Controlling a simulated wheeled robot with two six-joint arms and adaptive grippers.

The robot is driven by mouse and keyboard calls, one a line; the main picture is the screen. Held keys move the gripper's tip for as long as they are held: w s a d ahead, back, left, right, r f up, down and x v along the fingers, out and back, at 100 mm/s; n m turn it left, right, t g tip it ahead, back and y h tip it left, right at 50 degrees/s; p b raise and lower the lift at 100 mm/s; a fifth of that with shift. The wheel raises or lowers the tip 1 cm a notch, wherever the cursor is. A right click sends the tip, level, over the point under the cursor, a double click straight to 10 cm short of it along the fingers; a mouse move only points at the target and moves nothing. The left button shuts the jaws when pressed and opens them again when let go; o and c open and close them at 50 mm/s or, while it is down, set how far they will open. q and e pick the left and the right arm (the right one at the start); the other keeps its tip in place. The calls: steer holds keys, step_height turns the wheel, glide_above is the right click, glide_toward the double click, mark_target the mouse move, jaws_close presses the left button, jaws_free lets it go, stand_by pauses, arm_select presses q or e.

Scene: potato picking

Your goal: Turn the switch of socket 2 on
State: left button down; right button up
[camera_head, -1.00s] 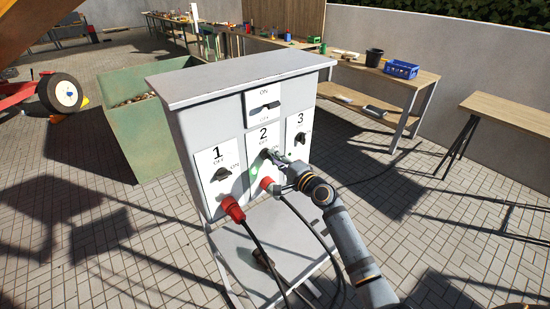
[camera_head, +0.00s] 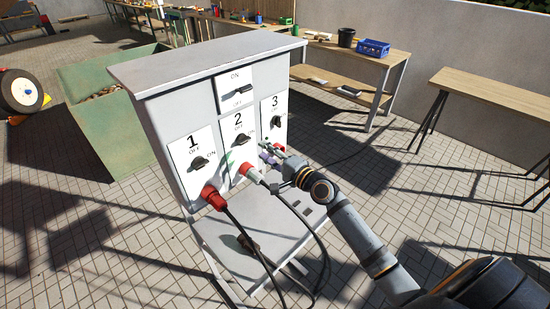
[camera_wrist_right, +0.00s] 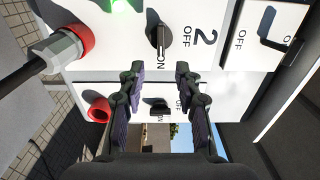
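The switch of socket 2 (camera_head: 241,138) is a dark knob on the middle panel of the grey box. In the right wrist view the knob (camera_wrist_right: 160,38) has its handle along the line toward ON. A green light (camera_wrist_right: 122,5) glows beside it. A plug with a red ring (camera_wrist_right: 74,44) and a cable is in socket 2. My right gripper (camera_head: 266,154) is below and right of the knob, apart from it. In the wrist view its fingers (camera_wrist_right: 160,70) are open with nothing between them. My left gripper is not in view.
Switch 1 (camera_head: 201,163) and switch 3 (camera_head: 277,122) flank the middle panel. A red plug (camera_head: 214,198) is in socket 1. Red socket 3 (camera_wrist_right: 98,109) shows no plug. A lever switch (camera_head: 238,92) is above. Cables hang in front of the box.

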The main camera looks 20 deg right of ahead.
steer(key=v, duration=0.5)
